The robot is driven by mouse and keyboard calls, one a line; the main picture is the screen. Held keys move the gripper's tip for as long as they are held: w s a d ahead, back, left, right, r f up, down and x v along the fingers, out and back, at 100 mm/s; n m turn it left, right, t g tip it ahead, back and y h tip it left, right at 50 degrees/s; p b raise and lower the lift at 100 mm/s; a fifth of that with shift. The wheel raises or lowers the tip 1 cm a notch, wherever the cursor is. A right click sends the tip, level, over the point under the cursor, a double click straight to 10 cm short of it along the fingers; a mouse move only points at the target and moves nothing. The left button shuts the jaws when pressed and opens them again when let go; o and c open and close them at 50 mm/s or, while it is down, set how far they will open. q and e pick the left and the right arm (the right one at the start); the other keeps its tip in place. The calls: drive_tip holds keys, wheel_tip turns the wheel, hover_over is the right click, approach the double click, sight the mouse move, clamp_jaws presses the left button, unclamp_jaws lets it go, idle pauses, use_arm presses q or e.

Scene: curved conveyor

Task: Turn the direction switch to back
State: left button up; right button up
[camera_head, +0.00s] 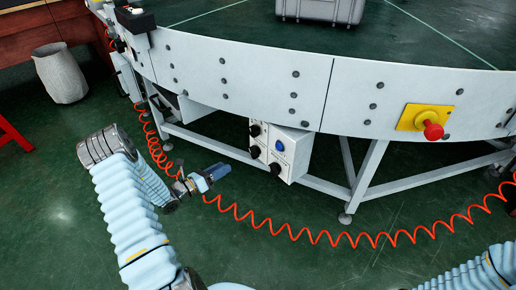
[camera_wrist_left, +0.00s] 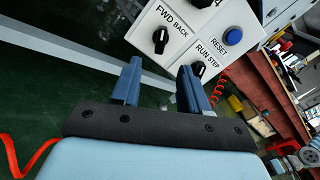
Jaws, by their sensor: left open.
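The direction switch (camera_wrist_left: 160,41) is a black knob beside the words FWD and BACK on a white control box (camera_wrist_left: 195,30). A pale mark shows near its top edge, but I cannot tell surely which word it points to. In the head view it is the lower left knob (camera_head: 255,152) of the box (camera_head: 294,160). My left gripper (camera_head: 218,170) is open and empty, to the left of the box and apart from it. In the left wrist view its blue fingers (camera_wrist_left: 160,72) stand apart, with the switch beyond the gap between them. My right gripper is out of view.
The box also has a blue RESET button (camera_wrist_left: 232,36), a RUN STEP knob (camera_wrist_left: 198,69) and another knob (camera_wrist_left: 215,3). A red emergency button (camera_head: 433,131) sits on the conveyor side (camera_head: 230,75). A coiled orange hose (camera_head: 330,238) crosses below. A grey bin (camera_head: 61,74) stands left.

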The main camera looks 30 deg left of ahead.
sight(251, 153)
use_arm(q)
drive_tip(key=x, duration=1.2)
drive_tip(key=shift+w+d, duration=0.25)
drive_tip(key=shift+d, duration=0.05)
drive_tip(key=shift+b, duration=0.3)
clamp_jaws()
